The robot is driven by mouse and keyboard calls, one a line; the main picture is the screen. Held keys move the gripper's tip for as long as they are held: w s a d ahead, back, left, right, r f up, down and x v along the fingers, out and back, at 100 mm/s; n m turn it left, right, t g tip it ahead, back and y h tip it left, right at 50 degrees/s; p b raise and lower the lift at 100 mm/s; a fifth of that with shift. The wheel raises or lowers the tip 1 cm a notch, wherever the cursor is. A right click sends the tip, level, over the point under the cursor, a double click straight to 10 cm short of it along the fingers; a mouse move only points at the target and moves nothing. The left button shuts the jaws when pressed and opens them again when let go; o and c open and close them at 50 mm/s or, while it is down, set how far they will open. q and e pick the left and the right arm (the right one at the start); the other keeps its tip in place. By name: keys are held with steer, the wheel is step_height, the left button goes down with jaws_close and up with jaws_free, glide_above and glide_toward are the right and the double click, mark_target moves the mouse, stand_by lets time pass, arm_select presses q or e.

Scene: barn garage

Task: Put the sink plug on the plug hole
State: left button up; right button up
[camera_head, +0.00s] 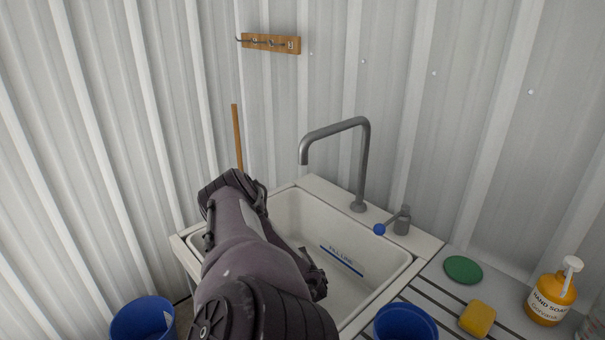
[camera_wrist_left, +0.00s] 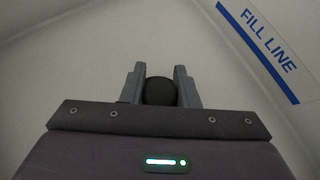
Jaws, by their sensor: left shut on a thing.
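My left gripper (camera_wrist_left: 159,78) is down inside the white sink (camera_head: 386,276), with its two grey fingers on either side of a dark round thing, which looks like the sink plug (camera_wrist_left: 160,93). It is shut on this plug. In the head view my left arm covers the left part of the basin and hides the plug. The plug hole is not visible in either view. In the wrist view the pale basin surface lies beyond the fingers; I cannot tell whether the plug touches it. My right gripper is not in view.
A grey faucet (camera_head: 366,165) arches over the basin, with a blue-tipped lever (camera_head: 391,224) beside it. A blue "FILL LINE" strip (camera_head: 342,260) marks the inner wall. On the counter at right are a green disc (camera_head: 463,270), yellow sponge (camera_head: 477,318), soap bottle (camera_head: 550,298) and blue cup (camera_head: 405,325).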

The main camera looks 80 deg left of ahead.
arm_select(q)
steer(key=shift+f, duration=0.45)
step_height(320, 180, down, 3)
steer(key=shift+r+b, duration=0.1)
steer(key=shift+b, duration=1.15)
steer(key=shift+f, duration=0.5)
steer(key=shift+r, duration=0.15)
steer(key=o, duration=0.9)
steer(key=shift+o, duration=0.2)
